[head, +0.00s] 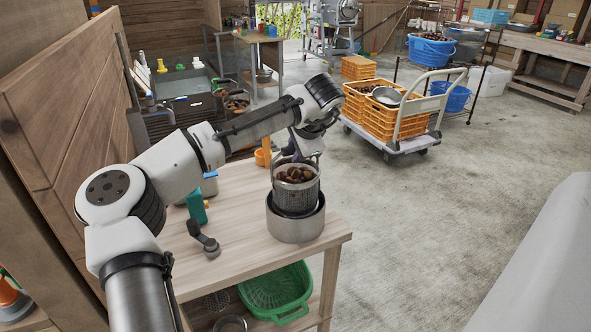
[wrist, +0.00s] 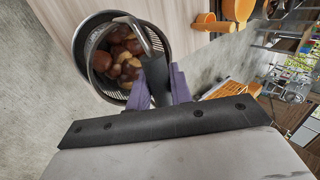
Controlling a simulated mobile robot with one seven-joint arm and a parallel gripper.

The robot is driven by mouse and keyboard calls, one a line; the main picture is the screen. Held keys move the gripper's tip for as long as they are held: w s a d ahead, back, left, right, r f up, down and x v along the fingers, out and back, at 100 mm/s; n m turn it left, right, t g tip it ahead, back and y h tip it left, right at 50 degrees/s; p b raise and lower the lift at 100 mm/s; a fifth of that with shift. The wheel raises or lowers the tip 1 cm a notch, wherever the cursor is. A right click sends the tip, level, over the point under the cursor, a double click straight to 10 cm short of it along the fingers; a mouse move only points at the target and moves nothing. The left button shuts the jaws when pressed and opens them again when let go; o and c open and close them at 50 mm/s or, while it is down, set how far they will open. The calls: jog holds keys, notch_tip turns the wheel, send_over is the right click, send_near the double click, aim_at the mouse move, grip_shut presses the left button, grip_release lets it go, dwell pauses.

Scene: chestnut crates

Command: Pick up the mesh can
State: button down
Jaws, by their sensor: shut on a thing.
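The mesh can (head: 296,194) is a grey perforated metal cylinder full of brown chestnuts. It is upright, at the mouth of a wider steel pot (head: 295,228) on the wooden table, with its upper part above the pot's rim. In the wrist view the can (wrist: 92,62) shows from above, with the pot's rim (wrist: 80,35) around it. My gripper (wrist: 162,84) is shut on the can's handle, a metal strap with a dark grip, between purple finger pads. In the head view my gripper (head: 303,158) is just above the can's rim, and its fingertips are hard to make out.
The wooden table (head: 240,235) also holds a teal item (head: 196,206) and an orange cup (head: 262,157) behind the can. A green basket (head: 275,290) is on the shelf below.

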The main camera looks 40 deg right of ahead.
notch_tip(320, 180, up, 13)
jog(key=b, duration=0.1)
dwell(0.3)
jog(key=c, duration=1.9)
grip_release()
grip_shut()
jog(key=shift+s, duration=0.1)
